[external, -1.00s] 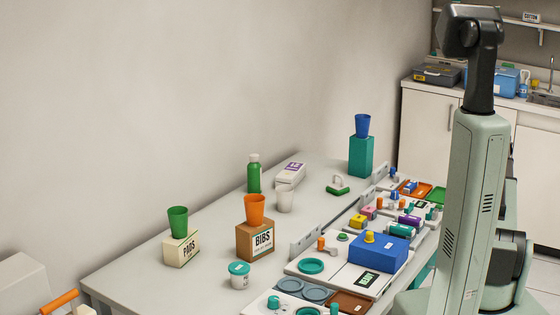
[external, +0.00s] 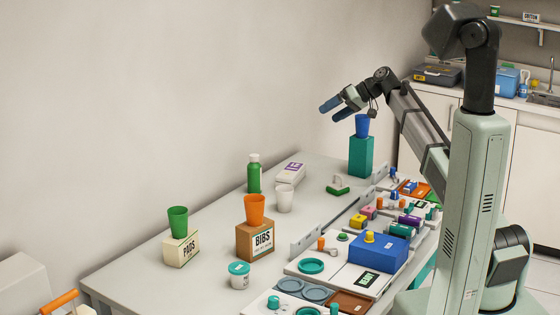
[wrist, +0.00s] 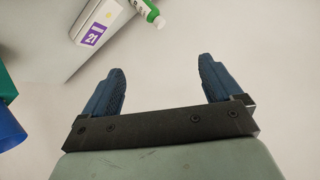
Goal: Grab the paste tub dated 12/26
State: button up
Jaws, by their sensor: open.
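A white tub with a teal lid (external: 239,275) stands on the table near its front left, in front of the BIBS box. Dark print shows on its side, but I cannot read a date. Other round teal-lidded or teal items lie in the tray at the front, too small to identify. My gripper (external: 338,106) is open and empty, high above the far part of the table, just left of the blue cup. In the wrist view my gripper (wrist: 163,85) shows its two blue fingers spread apart with only bare pale surface between them.
A blue cup (external: 362,126) stands on a tall teal block (external: 361,158) near my gripper. A BIBS box (external: 255,241) carries an orange cup (external: 255,209); a PADS box (external: 181,250) carries a green cup (external: 178,219). A green bottle (external: 254,174) and a white cup (external: 285,199) stand behind.

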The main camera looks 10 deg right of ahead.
jog(key=s+a+r+n+g+y, duration=0.1)
jog(key=s+a+r+g, duration=0.15)
jog(key=s+a, duration=0.45)
jog(key=s+a+r+n+g+y, duration=0.1)
jog(key=s+a+r, duration=0.25)
jog(key=a, duration=0.55)
jog(key=n+h, duration=0.9)
jog(key=h, duration=0.3)
send_over(240, 266)
notch_tip(240, 266, down, 20)
jog(key=shift+s+a+f, duration=0.1)
jog(key=shift+f, duration=6.5)
jog(key=c, duration=1.1)
jog(key=shift+r, duration=0.1)
